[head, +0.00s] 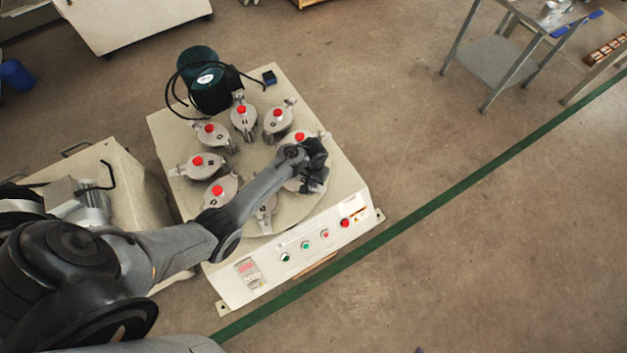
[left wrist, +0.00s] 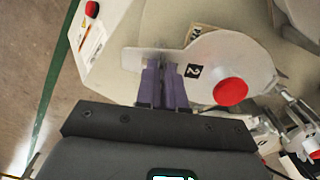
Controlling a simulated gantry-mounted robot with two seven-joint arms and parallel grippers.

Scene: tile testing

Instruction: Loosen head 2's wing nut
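Head 2 (left wrist: 215,60) shows in the left wrist view as a pale grey plate with a black "2" label and a red knob (left wrist: 230,91). My left gripper (left wrist: 167,68) has its two purple fingers close together at the narrow end of this plate, their tips meeting its edge in the picture. The wing nut cannot be made out; the fingers may hide it, and whether they grip it is unclear. In the head view my left gripper (head: 315,178) is over the right side of the round turntable (head: 262,155) and covers much of the head beneath. My right gripper is out of view.
Several other heads with red knobs, such as the back one (head: 243,117), ring the turntable close by. A dark green motor (head: 204,82) with a looped cable stands behind. The front panel (head: 290,255) carries buttons. Floor to the right is clear up to a metal cart (head: 497,62).

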